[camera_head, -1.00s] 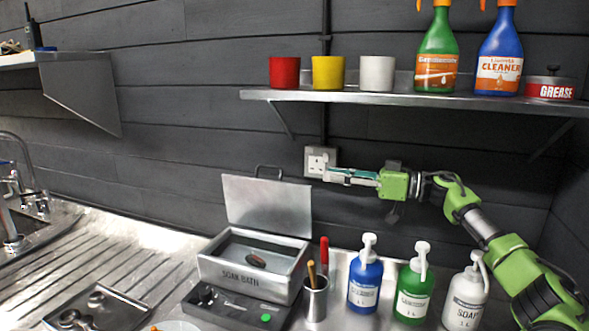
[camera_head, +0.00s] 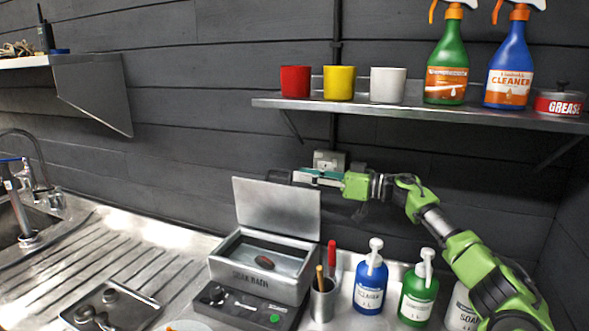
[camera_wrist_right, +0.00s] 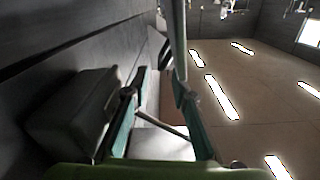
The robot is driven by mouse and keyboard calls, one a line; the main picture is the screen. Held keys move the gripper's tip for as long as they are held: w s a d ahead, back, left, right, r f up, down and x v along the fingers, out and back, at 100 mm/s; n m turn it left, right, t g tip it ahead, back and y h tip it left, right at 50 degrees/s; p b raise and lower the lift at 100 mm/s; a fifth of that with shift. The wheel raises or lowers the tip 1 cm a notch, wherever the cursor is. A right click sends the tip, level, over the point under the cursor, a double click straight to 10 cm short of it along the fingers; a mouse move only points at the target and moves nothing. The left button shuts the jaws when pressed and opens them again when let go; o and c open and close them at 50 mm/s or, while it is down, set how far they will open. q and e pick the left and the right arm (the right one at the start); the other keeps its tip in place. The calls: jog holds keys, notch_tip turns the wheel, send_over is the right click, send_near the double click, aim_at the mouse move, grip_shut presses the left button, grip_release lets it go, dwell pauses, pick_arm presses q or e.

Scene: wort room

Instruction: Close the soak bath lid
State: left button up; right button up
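The soak bath (camera_head: 262,272) is a metal box on the counter. Its lid (camera_head: 277,207) stands open, nearly upright along the back edge, and something dark and reddish lies inside the bath. My right gripper (camera_head: 296,177) is at the lid's top right edge, pointing left along the wall. A dark piece of the lid's handle shows just beyond its fingertips. In the right wrist view the fingers (camera_wrist_right: 158,85) stand apart, with a pale panel and a thin bar seen between them; contact cannot be told. My left gripper is not in view.
A wall socket (camera_head: 329,159) is close behind the right gripper. A metal cup (camera_head: 323,301) with handles and the blue bottle (camera_head: 370,285) and green bottle (camera_head: 417,292) stand right of the bath. A shelf (camera_head: 420,112) hangs above the arm. The drainboard (camera_head: 125,255) lies left.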

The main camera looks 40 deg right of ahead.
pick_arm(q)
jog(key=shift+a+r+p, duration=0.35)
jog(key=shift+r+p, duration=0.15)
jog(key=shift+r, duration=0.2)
pick_arm(e)
jog(key=shift+x, duration=1.85)
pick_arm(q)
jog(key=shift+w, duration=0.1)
pick_arm(e)
grip_shut()
jog(key=shift+s+a, duration=0.1)
jog(key=shift+a, duration=0.05)
